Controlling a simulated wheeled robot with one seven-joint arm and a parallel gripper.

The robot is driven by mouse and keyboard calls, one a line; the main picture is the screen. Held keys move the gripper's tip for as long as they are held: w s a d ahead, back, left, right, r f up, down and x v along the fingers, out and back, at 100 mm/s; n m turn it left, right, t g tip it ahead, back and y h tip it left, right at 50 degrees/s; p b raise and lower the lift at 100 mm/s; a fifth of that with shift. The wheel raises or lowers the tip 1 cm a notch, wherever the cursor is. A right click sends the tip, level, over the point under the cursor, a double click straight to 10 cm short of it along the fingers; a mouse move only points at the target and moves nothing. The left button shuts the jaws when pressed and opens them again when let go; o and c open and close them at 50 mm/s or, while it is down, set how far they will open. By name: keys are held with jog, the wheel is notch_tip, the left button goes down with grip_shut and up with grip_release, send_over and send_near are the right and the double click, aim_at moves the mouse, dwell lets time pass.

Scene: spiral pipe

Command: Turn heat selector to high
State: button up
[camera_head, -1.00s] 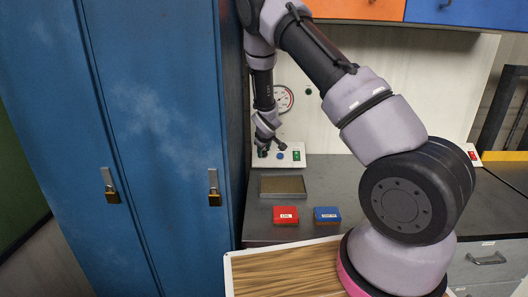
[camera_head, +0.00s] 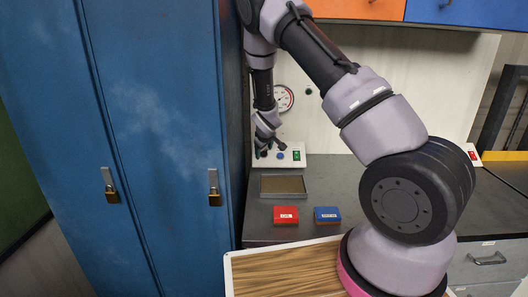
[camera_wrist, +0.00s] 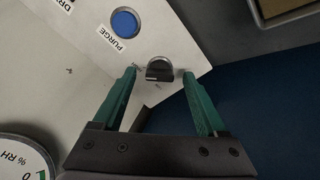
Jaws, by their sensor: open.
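The heat selector seems to be the black knob (camera_wrist: 160,71) with a pale ring around its top side, on the white control panel in the wrist view. My gripper (camera_wrist: 159,76) is open there, with one green finger on each side of the knob in the picture. I cannot tell whether either finger touches it. In the head view my gripper (camera_head: 270,152) is at the left end of the control panel (camera_head: 299,162) and hides the knob. The knob's setting marks are not readable.
A blue PURGE button (camera_wrist: 124,22) is beside the knob, and a green button (camera_head: 296,155) is farther right. A round gauge (camera_head: 284,98) is above the panel. The blue locker (camera_head: 160,130) stands close to the left. Red (camera_head: 285,215) and blue (camera_head: 327,214) boxes lie on the counter.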

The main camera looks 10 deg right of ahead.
jog(key=d+v, duration=0.1)
jog(key=v, duration=0.9)
jog(key=shift+a+r, duration=0.3)
jog(key=shift+a, duration=0.15)
jog(key=shift+s, duration=0.15)
jog(key=s+d+r+m+y, duration=0.1)
jog(key=s+d+r+m, duration=0.2)
jog(key=s+r, duration=0.5)
jog(key=s+d+r+m+y, duration=0.1)
jog(key=s+d+r+m, duration=0.25)
jog(key=r, duration=0.75)
jog(key=s+r+m, duration=0.1)
jog(key=s+r, duration=0.2)
jog(key=s, duration=0.4)
jog(key=s+r+m, duration=0.2)
jog(key=s+r, duration=0.2)
jog(key=s, duration=0.4)
jog(key=s+r+m+y, duration=0.1)
jog(key=s+r, duration=0.2)
jog(key=s, duration=0.4)
jog(key=shift+s+d+r, duration=0.2)
jog(key=shift+s+r, duration=0.2)
